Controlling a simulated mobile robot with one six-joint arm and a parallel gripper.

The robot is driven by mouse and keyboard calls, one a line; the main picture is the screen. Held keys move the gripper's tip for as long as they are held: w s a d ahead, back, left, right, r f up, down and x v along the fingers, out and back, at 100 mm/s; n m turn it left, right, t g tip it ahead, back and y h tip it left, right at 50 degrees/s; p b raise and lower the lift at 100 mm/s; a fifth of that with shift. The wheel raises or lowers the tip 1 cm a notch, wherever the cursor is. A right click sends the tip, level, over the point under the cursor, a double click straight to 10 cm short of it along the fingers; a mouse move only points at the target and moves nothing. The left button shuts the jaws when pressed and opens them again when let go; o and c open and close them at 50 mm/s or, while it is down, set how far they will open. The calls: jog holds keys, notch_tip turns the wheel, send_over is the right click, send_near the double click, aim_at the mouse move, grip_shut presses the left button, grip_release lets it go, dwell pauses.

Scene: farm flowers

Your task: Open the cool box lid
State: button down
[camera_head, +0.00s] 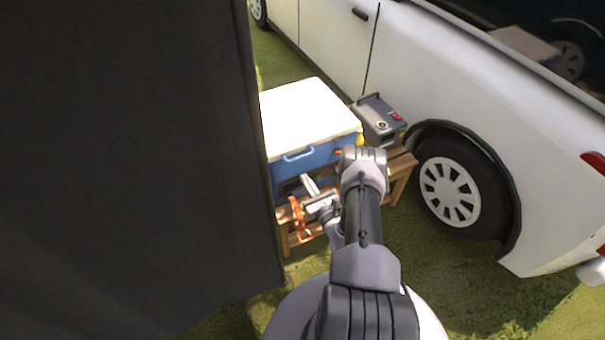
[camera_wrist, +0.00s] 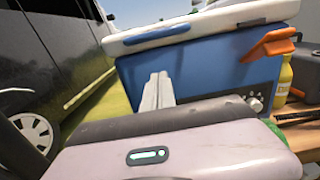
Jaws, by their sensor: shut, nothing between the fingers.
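The cool box (camera_head: 318,158) is blue with a white lid (camera_head: 308,112) that lies shut on top. A blue handle (camera_head: 298,156) runs along the front of the lid, and it also shows in the wrist view (camera_wrist: 165,36). My gripper (camera_head: 307,181) is in front of the box, below the handle. In the wrist view its two fingers (camera_wrist: 158,82) are together and empty, in front of the blue wall and below the lid edge. The far side of the box is hidden.
The box stands on a wooden bench (camera_head: 401,166). A grey case (camera_head: 378,121) is beside it at right. An orange object (camera_wrist: 268,45) and a yellow bottle (camera_wrist: 284,82) are near the box. A dark panel (camera_head: 120,160) fills the left; a white vehicle (camera_head: 440,75) stands behind.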

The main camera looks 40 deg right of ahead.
jog(key=w+r, duration=0.1)
jog(key=r, duration=0.1)
jog(key=w+r+b, duration=0.1)
jog(key=r, duration=0.1)
jog(key=shift+w+d, duration=0.25)
jog(key=shift+w, duration=0.05)
